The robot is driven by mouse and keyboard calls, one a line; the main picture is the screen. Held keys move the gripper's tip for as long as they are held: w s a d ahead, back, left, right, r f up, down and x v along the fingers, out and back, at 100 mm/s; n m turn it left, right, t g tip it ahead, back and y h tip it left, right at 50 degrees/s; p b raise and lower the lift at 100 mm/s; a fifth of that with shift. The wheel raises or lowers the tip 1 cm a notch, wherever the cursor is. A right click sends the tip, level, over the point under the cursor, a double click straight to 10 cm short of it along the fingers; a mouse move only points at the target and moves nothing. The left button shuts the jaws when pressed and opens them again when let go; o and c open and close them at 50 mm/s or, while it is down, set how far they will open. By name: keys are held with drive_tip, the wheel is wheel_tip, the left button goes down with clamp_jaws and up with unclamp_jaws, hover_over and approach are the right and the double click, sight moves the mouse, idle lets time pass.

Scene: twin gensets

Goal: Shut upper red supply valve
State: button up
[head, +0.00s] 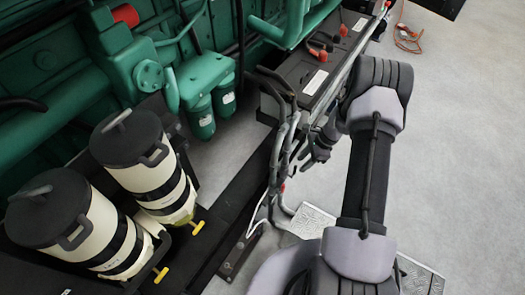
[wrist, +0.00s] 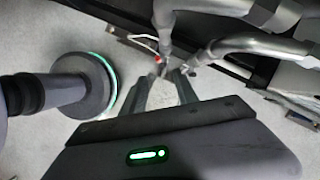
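A small red part (wrist: 158,59), probably a valve handle, shows at the pipes in the wrist view, just beyond my fingertips and roughly between them. In the head view a small red spot (head: 283,187) shows low on the grey pipes; I cannot tell whether it is the same part. Which one is the upper valve is unclear. My gripper (wrist: 160,78) is open, with a gap between its two fingers and nothing held. In the head view my gripper (head: 306,160) is beside the pipes, its fingertips partly lost against them.
Grey pipes (head: 283,150) stand close to my gripper. A black battery box (head: 305,78) with red-orange terminals is behind them. Cream filter canisters (head: 150,165) stand left, by the green engine (head: 60,60). The grey floor (head: 450,130) to the right is mostly clear.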

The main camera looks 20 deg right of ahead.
sight(283, 186)
drive_tip(key=b+x, duration=0.2)
drive_tip(key=x, duration=0.4)
drive_tip(key=b+x, duration=0.2)
drive_tip(key=x, duration=0.4)
drive_tip(key=s+b+x, duration=0.1)
drive_tip(key=b+x, duration=0.1)
drive_tip(key=x, duration=0.5)
drive_tip(key=shift+d+f, duration=0.25)
clamp_jaws()
